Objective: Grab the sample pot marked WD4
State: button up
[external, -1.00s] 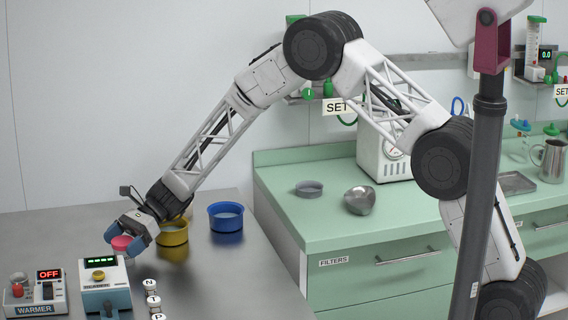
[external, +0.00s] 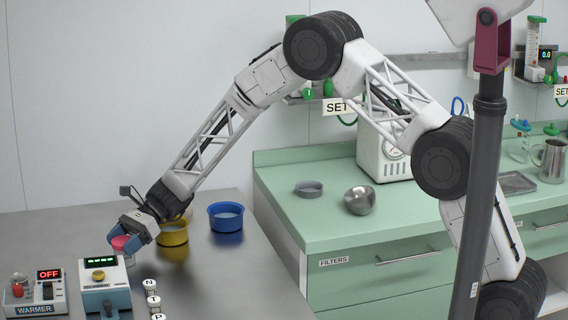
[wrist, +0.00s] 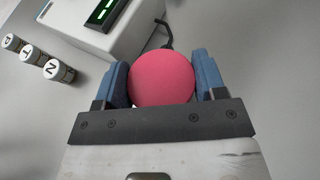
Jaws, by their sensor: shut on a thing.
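A small pot with a round pink lid (wrist: 162,78) is between the two blue fingers of my gripper (wrist: 164,84) in the wrist view. The fingers are shut on it from both sides. In the external view my gripper (external: 128,238) reaches down to the pot's pink lid (external: 120,243), with a pale body partly showing below. No WD4 marking can be read; the side of the pot is mostly hidden. I cannot tell whether its base touches the table.
A white device with a green display (external: 103,283) stands close in front of the pot, beside the warmer (external: 35,292). Small lettered jars (external: 152,300) stand to its right. Yellow (external: 172,239) and blue (external: 226,225) bowls are behind. The table's right side is clear.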

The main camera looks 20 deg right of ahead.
aim_at(122, 240)
jog(key=shift+r, duration=0.1)
jog(key=shift+r, duration=0.7)
notch_tip(122, 240, up, 2)
jog(key=shift+r, duration=0.15)
jog(key=s+d+r, duration=0.1)
jog(key=s+d, duration=0.9)
jog(key=d, duration=0.2)
jog(key=shift+d, duration=0.15)
